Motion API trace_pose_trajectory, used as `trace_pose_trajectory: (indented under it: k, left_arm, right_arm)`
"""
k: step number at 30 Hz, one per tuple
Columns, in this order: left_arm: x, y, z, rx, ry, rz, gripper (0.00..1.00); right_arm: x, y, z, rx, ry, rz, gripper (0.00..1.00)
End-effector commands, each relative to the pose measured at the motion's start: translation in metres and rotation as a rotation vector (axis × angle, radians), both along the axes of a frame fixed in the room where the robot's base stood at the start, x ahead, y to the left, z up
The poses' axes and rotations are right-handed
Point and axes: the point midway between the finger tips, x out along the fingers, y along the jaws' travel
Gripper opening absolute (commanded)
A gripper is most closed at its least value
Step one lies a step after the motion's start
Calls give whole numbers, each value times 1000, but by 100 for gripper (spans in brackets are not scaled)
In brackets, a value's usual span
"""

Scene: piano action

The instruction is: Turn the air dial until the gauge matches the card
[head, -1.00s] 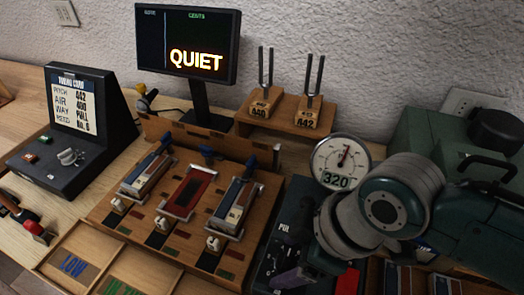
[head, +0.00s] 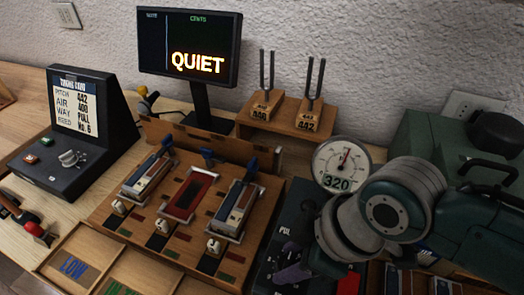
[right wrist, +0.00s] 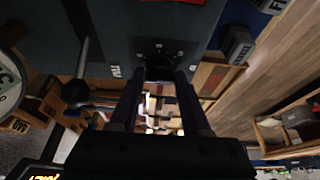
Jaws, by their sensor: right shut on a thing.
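The round air gauge (head: 341,164) stands at right of centre in the head view. Its readout is 320 and its needle points up and slightly right. The card (head: 76,107) on the dark slanted box at the left lists pitch 442, air 400, way pull and reed No. 6. My right gripper (head: 291,272) is low over the dark panel, partly hidden by my wrist. In the right wrist view its fingers (right wrist: 160,80) are shut on the dark round air dial (right wrist: 158,67), with tick marks around it. My left gripper is out of view.
A wooden board with reed holders (head: 186,196) lies left of the panel. A monitor (head: 189,45) reading QUIET and a stand with two tuning forks (head: 290,118) are behind. A green machine (head: 450,150) stands at the right. A red block (head: 348,281) is close to my wrist.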

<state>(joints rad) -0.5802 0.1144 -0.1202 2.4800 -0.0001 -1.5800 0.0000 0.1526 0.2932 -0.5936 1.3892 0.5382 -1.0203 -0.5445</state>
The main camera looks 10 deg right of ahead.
Motion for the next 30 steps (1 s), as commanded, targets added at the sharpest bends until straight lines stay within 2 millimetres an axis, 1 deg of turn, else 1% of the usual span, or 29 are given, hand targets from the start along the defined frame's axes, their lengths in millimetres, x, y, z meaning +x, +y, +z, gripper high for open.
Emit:
trace_pose_trajectory:
  k: [8, 18, 24, 30]
  left_arm:
    - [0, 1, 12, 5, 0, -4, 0]
    - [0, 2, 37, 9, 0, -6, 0]
    - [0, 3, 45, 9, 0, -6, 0]
    - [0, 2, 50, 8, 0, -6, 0]
  right_arm:
    - [-1, 1, 3, 1, 3, -83, 0]
    - [-2, 2, 3, 1, 3, -323, 0]
    - [-2, 2, 2, 1, 4, -453, 0]
    - [-2, 2, 1, 2, 3, -541, 0]
